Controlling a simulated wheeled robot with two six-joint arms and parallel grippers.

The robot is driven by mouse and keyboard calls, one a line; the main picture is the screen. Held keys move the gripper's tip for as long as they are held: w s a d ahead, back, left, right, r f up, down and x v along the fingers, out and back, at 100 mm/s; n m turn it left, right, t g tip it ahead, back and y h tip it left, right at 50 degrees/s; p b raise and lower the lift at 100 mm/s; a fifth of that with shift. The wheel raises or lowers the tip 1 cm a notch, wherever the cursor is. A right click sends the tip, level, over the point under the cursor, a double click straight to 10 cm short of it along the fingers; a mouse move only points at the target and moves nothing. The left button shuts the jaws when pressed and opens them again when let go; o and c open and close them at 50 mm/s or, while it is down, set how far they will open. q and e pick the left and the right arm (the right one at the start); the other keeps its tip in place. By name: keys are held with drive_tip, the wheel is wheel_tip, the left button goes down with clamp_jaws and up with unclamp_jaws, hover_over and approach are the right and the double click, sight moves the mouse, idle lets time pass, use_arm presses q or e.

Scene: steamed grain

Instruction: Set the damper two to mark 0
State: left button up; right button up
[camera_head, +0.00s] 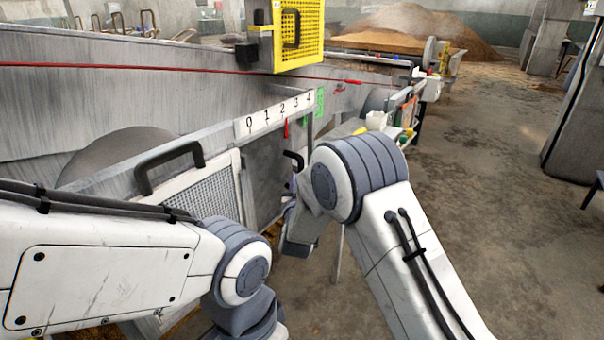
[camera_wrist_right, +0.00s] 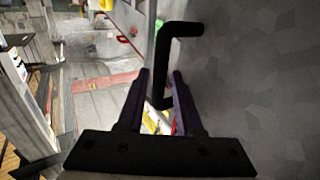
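Damper two shows in the head view as a grey plate (camera_head: 265,172) under a white scale (camera_head: 279,112) marked 0 to 4. A red pointer (camera_head: 286,128) hangs just below the scale, near mark 2. The damper's black handle (camera_head: 294,158) sticks out at the plate's right edge. The bent handle (camera_wrist_right: 165,55) also shows in the right wrist view. My right gripper (camera_wrist_right: 161,72) has its fingers on either side of the handle, with gaps visible beside it, so it looks open. My left gripper is out of view below the left arm.
A mesh-fronted panel with a black handle (camera_head: 168,165) stands left of the damper. A yellow mesh guard (camera_head: 298,32) rises above the scale. A side shelf (camera_head: 392,128) with bottles lies beyond my right arm. The concrete floor (camera_head: 480,200) at right is clear.

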drive_tip(key=shift+w+d+b, duration=0.15)
drive_tip(key=shift+w+b, duration=0.15)
drive_tip(key=shift+w, duration=2.5)
clamp_jaws()
